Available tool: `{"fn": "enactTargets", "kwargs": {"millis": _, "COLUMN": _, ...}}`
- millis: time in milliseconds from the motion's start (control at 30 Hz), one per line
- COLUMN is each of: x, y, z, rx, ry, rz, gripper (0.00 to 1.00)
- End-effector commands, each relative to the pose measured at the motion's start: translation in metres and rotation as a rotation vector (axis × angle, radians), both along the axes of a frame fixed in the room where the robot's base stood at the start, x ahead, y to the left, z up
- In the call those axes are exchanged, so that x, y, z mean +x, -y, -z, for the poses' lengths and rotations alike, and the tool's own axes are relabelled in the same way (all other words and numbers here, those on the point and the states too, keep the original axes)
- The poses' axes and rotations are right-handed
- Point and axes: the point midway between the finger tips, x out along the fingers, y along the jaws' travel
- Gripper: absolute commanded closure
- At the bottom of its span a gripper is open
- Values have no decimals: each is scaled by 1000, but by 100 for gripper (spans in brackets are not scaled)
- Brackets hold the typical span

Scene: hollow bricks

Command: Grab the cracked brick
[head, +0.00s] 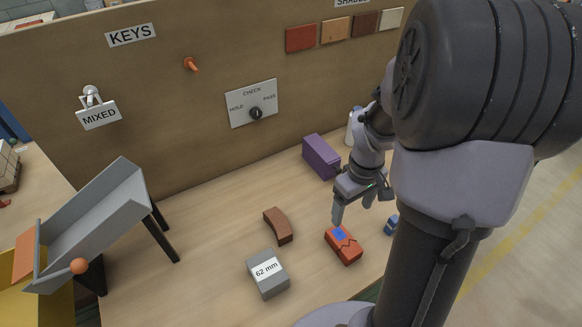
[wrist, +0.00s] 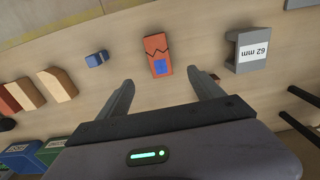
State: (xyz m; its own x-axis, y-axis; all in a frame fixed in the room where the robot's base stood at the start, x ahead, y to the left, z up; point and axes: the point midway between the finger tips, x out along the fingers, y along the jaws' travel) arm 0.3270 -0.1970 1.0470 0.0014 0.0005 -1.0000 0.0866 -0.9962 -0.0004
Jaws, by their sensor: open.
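The cracked brick (head: 344,249) is orange-red with a dark zigzag crack and a blue patch. It lies on the wooden bench, right of the curved brown brick. In the wrist view the cracked brick (wrist: 156,46) is upper centre, in line with the gap between the fingers and beyond their tips. My gripper (head: 358,208) is above the bench behind the brick in the head view. In the wrist view my gripper (wrist: 160,83) is open with nothing between its fingers. The brick is apart from the fingers, and its underside is hidden.
A grey "62 mm" block (head: 267,276) and a curved brown brick (head: 278,225) lie left of the cracked brick. A small blue object (wrist: 97,59) lies on its other side. A purple block (head: 320,157) is behind; a grey chute (head: 95,220) stands at left.

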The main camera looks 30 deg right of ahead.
Motion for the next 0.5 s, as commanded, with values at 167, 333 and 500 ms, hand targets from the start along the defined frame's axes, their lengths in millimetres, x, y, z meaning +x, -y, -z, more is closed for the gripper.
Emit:
{"fn": "enactTargets", "kwargs": {"millis": 167, "x": -2, "y": 1, "z": 48, "rx": 4, "ry": -8, "rz": -6, "gripper": 24}}
{"fn": "enactTargets", "kwargs": {"millis": 333, "x": -1, "y": 0, "z": 98, "rx": 3, "ry": -7, "rz": -6, "gripper": 24}}
{"fn": "enactTargets", "kwargs": {"millis": 500, "x": -1, "y": 1, "z": 123, "rx": 3, "ry": -4, "rz": -4, "gripper": 24}}
